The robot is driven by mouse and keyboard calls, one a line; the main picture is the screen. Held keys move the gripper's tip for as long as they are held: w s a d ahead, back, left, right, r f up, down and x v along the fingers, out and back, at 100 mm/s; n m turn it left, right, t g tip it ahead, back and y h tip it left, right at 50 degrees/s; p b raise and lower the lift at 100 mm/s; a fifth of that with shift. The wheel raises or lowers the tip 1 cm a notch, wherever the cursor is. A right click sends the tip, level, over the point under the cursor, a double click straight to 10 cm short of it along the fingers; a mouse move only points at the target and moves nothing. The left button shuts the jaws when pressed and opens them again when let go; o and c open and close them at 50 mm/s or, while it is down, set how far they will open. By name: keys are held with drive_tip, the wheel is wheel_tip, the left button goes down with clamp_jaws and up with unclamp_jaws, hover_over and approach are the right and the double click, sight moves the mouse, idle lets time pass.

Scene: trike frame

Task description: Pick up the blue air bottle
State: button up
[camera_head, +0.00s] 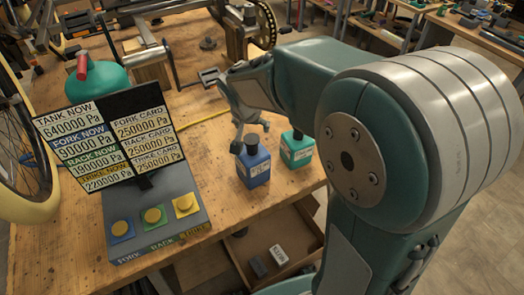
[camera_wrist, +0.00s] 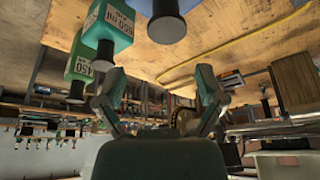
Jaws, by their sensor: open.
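The blue air bottle (camera_head: 254,169) stands upright on the wooden bench, with a dark cap and a pale label. In the wrist view the blue bottle (camera_wrist: 163,9) is cut off by the top edge, its dark cap hanging downward in the picture. My gripper (camera_head: 252,132) is open and empty, close above and behind the blue bottle in the head view. In the wrist view its two fingers (camera_wrist: 160,80) are spread apart, with no bottle between them. I cannot tell whether a finger touches the cap.
A green bottle (camera_head: 298,153) stands just right of the blue one; the wrist view shows another green bottle (camera_wrist: 82,68). A console with buttons (camera_head: 153,217) and a pressure board (camera_head: 110,140) are at left. An open wooden box (camera_head: 308,229) lies below the bench's front edge.

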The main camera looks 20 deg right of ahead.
sight(252, 139)
drive_tip(key=x, duration=0.3)
drive_tip(key=a+x, duration=0.1)
drive_tip(key=x, duration=0.1)
drive_tip(key=shift+w+f, duration=0.1)
drive_tip(key=shift+f, duration=0.15)
drive_tip(key=x, duration=0.4)
drive_tip(key=shift+d+f, duration=0.1)
drive_tip(key=shift+f, duration=0.2)
drive_tip(key=shift+w+f, duration=0.1)
drive_tip(key=shift+f, duration=0.35)
clamp_jaws()
